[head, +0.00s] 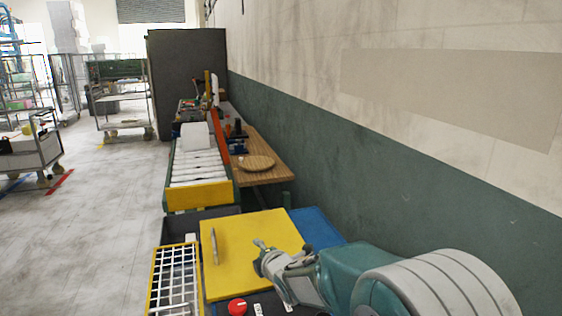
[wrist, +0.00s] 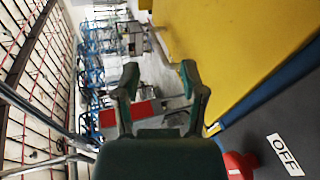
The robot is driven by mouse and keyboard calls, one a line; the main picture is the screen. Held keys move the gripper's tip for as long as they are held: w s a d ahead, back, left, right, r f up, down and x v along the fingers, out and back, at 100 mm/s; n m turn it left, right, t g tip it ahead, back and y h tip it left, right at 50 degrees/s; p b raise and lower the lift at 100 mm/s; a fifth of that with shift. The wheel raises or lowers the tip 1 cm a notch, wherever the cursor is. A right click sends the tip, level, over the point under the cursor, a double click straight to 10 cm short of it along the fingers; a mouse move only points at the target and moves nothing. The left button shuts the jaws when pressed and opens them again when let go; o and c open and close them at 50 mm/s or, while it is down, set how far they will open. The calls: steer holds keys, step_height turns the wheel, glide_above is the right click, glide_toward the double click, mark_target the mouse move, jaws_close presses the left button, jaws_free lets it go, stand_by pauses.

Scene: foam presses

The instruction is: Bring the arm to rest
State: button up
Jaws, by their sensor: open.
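My gripper (wrist: 160,80) is open and empty in the wrist view, with its two dark green fingers apart. In the head view my gripper (head: 259,252) is over or beside the yellow panel (head: 240,230) at the lower middle; I cannot tell whether it touches it. My arm reaches in from the lower right, bent low along the wall side. The yellow panel also shows at the upper right of the wrist view (wrist: 225,40). A grey handle (head: 214,246) stands on the panel, left of the gripper.
A red button (head: 237,306) is below the gripper, and an OFF label (wrist: 285,154) shows near it. A white grid with a yellow frame (head: 174,280) lies left. A roller conveyor (head: 198,170) and wooden table (head: 262,155) stand beyond. The wall is right; open floor (head: 100,200) lies left.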

steer(key=s+d+r+m+g+h, duration=0.1)
steer(key=s+d+r+m+h, duration=0.2)
steer(key=s+d+m, duration=0.35)
steer(key=s+d+r+m+g+h, duration=0.1)
steer(key=s+d+r+m+h, duration=0.1)
steer(key=s+d+r+m, duration=0.35)
steer(key=s+d+f+m+g, duration=0.1)
steer(key=s+d+m, duration=0.2)
steer(key=s, duration=0.4)
steer(key=s+d+f+m+g+h, duration=0.1)
steer(key=s+d+m+g, duration=0.1)
steer(key=s+m, duration=0.3)
steer(key=s+d+f+m+g, duration=0.1)
steer(key=s+d+m, duration=0.3)
steer(key=s, duration=0.6)
steer(key=shift+s+d+m+g, duration=0.15)
steer(key=shift+s+m+g, duration=0.15)
steer(key=shift+s+g, duration=0.15)
steer(key=shift+w+f, duration=0.1)
